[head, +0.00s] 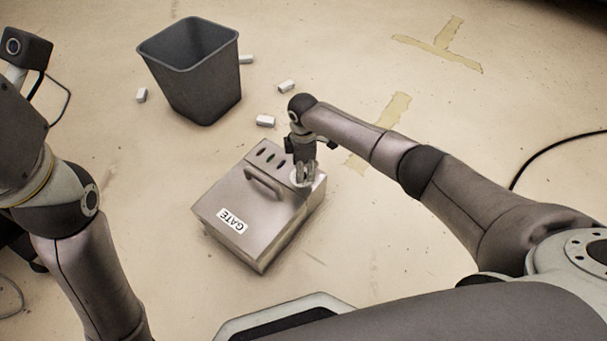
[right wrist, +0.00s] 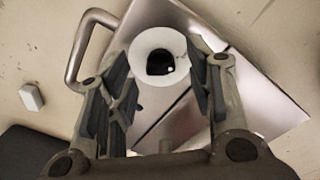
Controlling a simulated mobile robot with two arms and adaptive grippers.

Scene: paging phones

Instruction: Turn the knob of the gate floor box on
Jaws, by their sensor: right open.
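The gate floor box (head: 225,205) is a metal box with a handle (head: 264,184), a GATE label and a row of dark slots, standing on the floor. In the right wrist view its knob (right wrist: 160,66) is a dark piece on a round white plate (right wrist: 145,43). My right gripper (head: 305,178) points down over the box's right corner; in the right wrist view its open fingers (right wrist: 165,95) stand on either side of the knob, and I cannot tell whether they touch it. In the head view the gripper hides the knob. My left arm is at the left; its gripper fingers are not visible.
A dark grey bin (head: 195,85) stands behind the box. Several small white blocks, one (head: 265,121) near the box, lie around it. Yellow tape marks (head: 385,125) are on the floor. A black cable (head: 540,150) lies at the right. Floor in front of the box is clear.

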